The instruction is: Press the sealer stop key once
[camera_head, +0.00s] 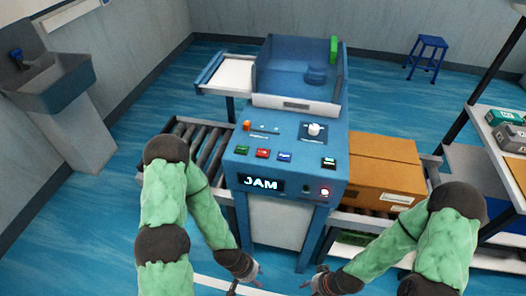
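The blue sealer (290,205) stands in the middle of the view. Its sloped panel carries a green key (241,150), a red key (263,153), a blue key (284,156) and another green key (328,162) at the right. The key labels are too small to read. My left gripper (247,280) is low in front of the sealer, below the panel, apart from the keys. It looks open and empty. My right gripper (312,279) is to its right, also low, open and empty.
A cardboard box (382,168) sits on the roller conveyor right of the sealer. Empty rollers (205,145) lie at left. A white knob (314,129) and an orange button (246,125) sit higher on the panel. A shelf (497,145) stands at far right.

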